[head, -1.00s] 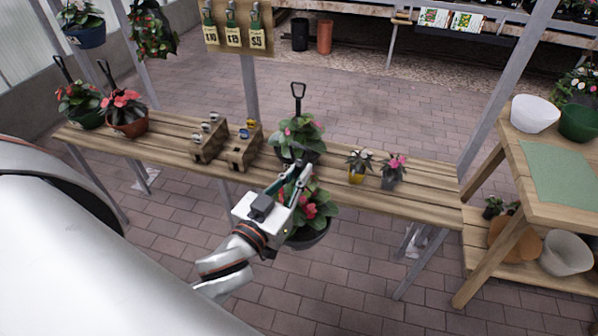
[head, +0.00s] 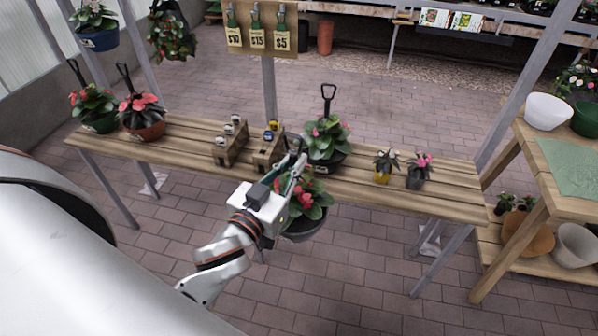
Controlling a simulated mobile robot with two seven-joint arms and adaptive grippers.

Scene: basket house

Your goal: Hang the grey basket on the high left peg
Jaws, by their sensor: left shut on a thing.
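The grey basket (head: 306,234) is a dark grey hanging pot with green leaves and red-pink flowers. It hangs roughly upright under my left gripper (head: 294,166), in front of the bench edge and above the floor. My left gripper is shut on it from above; the exact grip spot is partly hidden by the fingers and leaves. My right gripper is out of view. At the upper left hang a blue basket (head: 100,40) and a dark basket with red flowers (head: 172,48). I cannot make out the high left peg.
A wooden table (head: 545,175) stands right. Brick floor in front is clear.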

